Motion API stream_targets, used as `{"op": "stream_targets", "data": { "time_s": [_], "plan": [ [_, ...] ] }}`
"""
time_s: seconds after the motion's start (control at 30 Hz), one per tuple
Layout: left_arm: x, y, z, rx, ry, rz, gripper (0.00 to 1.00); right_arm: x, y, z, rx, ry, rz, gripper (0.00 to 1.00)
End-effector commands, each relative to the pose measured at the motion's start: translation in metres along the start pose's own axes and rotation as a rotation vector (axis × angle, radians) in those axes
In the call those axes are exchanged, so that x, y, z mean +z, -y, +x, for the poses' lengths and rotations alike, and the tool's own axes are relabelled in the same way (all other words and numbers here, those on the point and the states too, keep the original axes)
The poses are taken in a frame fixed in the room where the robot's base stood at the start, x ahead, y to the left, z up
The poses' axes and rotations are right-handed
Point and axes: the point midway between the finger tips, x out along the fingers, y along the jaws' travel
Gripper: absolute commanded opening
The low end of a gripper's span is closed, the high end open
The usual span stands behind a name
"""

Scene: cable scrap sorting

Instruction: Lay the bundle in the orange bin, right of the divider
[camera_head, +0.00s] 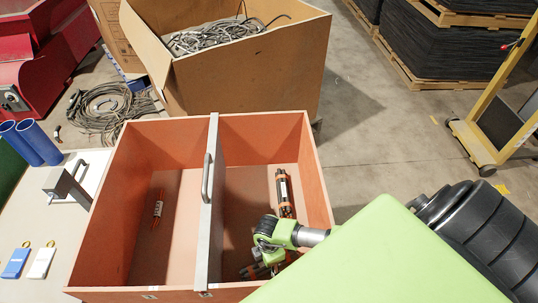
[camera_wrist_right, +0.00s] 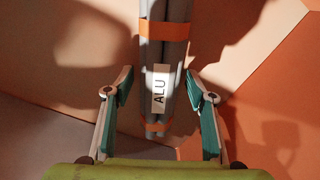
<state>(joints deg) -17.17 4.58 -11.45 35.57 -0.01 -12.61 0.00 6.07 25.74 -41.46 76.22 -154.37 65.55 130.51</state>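The orange bin (camera_head: 318,193) has a grey upright divider (camera_head: 209,234) with a handle. Right of the divider lies a bundle of dark rods with orange bands (camera_head: 284,190). My right gripper (camera_head: 268,255) is low in that right compartment, at its near end, partly hidden by my arm. In the right wrist view a grey bundle with orange bands and an ALU label (camera_wrist_right: 179,60) lies between the spread fingers of my right gripper (camera_wrist_right: 159,85), with gaps beside it. I cannot tell whether both views show the same bundle. My left gripper is out of view.
A thin red bundle with a white label (camera_head: 157,209) lies left of the divider. A cardboard box of cable (camera_head: 250,72) stands behind the bin. A pale bench (camera_head: 58,218) with blue tubes (camera_head: 38,142) is at left.

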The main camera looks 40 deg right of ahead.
Motion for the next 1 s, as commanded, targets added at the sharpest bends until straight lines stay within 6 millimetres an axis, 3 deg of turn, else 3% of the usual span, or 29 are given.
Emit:
{"op": "stream_targets", "data": {
  "time_s": [0.27,0.7,1.0],
  "plan": [
    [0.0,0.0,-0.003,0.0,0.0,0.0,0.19,0.0,-0.001,-0.011,0.002,-0.001,-0.001,0.51],
    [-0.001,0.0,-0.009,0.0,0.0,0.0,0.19,0.0,-0.001,-0.09,0.003,-0.001,-0.001,0.51],
    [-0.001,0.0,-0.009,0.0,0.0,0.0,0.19,0.0,0.0,-0.121,0.0,0.0,0.0,0.51]
  ]
}}
